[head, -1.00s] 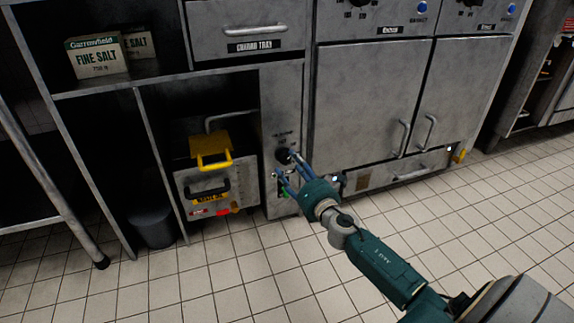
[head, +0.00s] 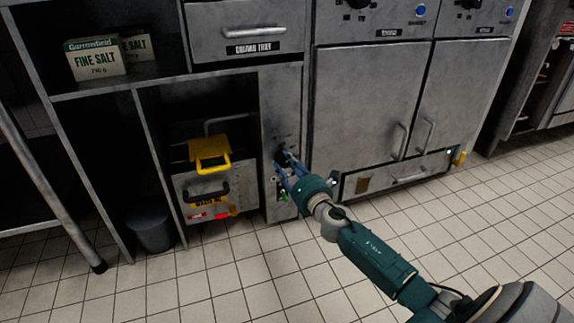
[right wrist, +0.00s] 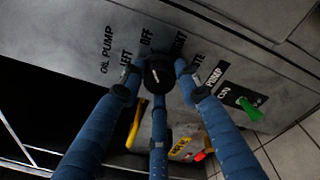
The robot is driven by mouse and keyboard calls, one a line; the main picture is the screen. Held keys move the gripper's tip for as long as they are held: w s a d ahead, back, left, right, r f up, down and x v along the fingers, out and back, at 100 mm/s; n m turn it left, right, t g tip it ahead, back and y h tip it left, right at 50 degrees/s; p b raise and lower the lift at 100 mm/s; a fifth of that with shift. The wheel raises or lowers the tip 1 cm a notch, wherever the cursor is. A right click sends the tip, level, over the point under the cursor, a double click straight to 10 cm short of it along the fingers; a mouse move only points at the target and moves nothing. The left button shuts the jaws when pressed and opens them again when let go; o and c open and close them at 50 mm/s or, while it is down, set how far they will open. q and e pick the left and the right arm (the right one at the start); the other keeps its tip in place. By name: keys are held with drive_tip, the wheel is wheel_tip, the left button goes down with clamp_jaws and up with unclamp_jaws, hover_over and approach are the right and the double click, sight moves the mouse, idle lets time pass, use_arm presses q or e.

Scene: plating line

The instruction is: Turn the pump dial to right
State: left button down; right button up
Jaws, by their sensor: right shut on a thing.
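The pump dial (right wrist: 158,76) is a round black knob on a grey metal panel, with "OIL PUMP", "LEFT" and "OFF" printed around it and a partly covered "RIGHT" label. My right gripper (right wrist: 156,70) has its blue fingers around the dial and is shut on it. Which label the dial points to is unclear. In the head view, my right gripper (head: 285,161) reaches the narrow panel from the lower right, and its fingers mostly hide the dial. My left gripper is not in view.
A drawer (head: 395,174) lies to the right. The tiled floor (head: 200,280) in front is clear.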

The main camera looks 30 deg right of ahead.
drive_tip(key=shift+f+m, duration=0.1)
drive_tip(key=shift+m, duration=0.2)
drive_tip(key=shift+a+m+b, duration=0.1)
drive_tip(key=shift+m+b, duration=0.35)
drive_tip(key=shift+m, duration=0.45)
drive_tip(key=m, duration=0.2)
drive_tip(key=shift+m, duration=0.3)
drive_tip(key=m, duration=0.5)
drive_tip(key=shift+a+t, duration=0.1)
drive_tip(key=shift+t, duration=0.3)
drive_tip(key=shift+w, duration=0.1)
drive_tip(key=o, duration=1.1)
drive_tip(key=shift+a, duration=0.1)
drive_tip(key=shift+o, duration=0.2)
